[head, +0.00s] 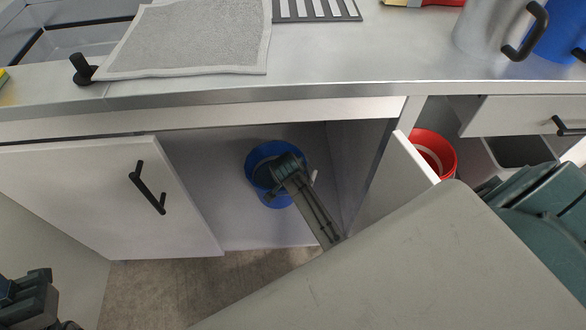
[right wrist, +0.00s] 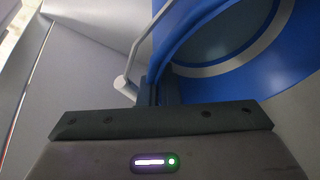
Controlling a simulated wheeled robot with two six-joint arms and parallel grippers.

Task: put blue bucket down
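The blue bucket (head: 262,158) is inside the open cabinet below the counter, seen from above. I cannot tell whether its base touches the cabinet floor (head: 235,228). My right gripper (head: 283,168) is at the bucket's near right rim, its arm reaching in from the lower right. In the right wrist view, the fingers (right wrist: 158,92) are close together on the rim of the blue bucket (right wrist: 275,75), beside its pale handle (right wrist: 137,58). My left gripper (head: 30,300) is at the lower left corner, away from the bucket, partly cut off.
The left cabinet door (head: 95,190) and right door (head: 395,180) stand open around the cabinet. A red bucket (head: 434,150) is behind the right door. The counter (head: 360,65) above holds a grey cloth (head: 195,38), a slotted rack (head: 315,8) and a grey jug (head: 487,28).

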